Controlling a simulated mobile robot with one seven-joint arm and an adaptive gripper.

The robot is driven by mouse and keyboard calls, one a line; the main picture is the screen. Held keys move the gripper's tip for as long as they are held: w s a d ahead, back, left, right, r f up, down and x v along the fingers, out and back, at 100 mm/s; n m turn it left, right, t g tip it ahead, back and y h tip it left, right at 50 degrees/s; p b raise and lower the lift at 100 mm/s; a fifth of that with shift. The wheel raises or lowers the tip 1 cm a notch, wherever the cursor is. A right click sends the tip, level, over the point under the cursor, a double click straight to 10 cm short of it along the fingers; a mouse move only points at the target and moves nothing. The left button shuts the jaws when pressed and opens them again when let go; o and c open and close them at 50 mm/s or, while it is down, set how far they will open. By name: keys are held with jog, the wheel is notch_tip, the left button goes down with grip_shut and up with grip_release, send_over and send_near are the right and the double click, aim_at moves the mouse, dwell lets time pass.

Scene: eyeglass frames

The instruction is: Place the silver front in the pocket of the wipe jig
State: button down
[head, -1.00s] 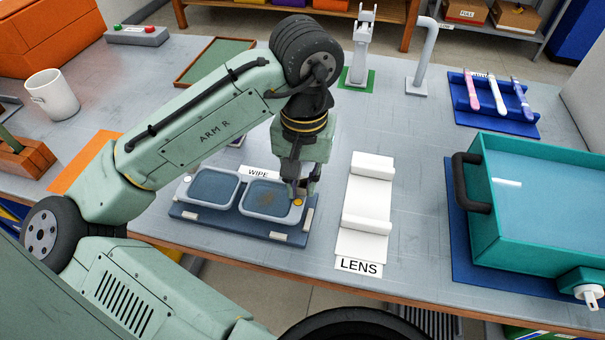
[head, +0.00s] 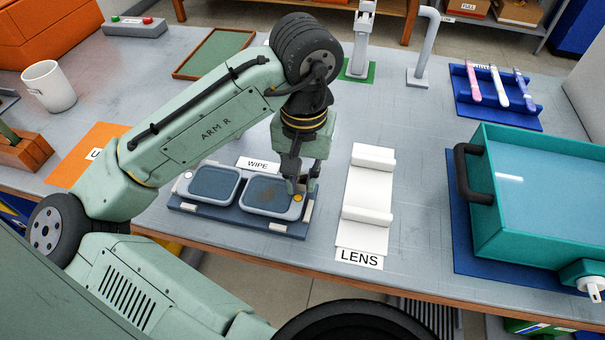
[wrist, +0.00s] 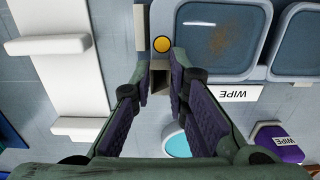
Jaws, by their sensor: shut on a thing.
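The silver front (head: 242,200) is a wide two-lens frame with pale rims and blue-grey lenses; the right lens has a brown smudge. It lies level over the blue wipe jig (head: 190,217), between its pale edge blocks. I cannot tell whether it sits fully down in the pocket. My gripper (head: 297,182) is at the front's right end, shut on it beside a yellow dot. In the wrist view my gripper (wrist: 160,88) closes at that end; the front (wrist: 267,38) extends right, and its far end is out of view.
A white LENS stand (head: 368,190) is close right of the jig. A teal water tank (head: 480,235) is further right. The WIPE label (head: 258,164) lies behind the jig.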

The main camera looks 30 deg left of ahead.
jog(key=shift+f+b, duration=0.3)
jog(key=shift+f, duration=0.25)
jog(key=c, duration=1.5)
grip_release()
jog(key=shift+r, duration=0.1)
notch_tip(320, 180, up, 12)
jog(key=shift+d+f, duration=0.1)
jog(key=shift+s, duration=0.1)
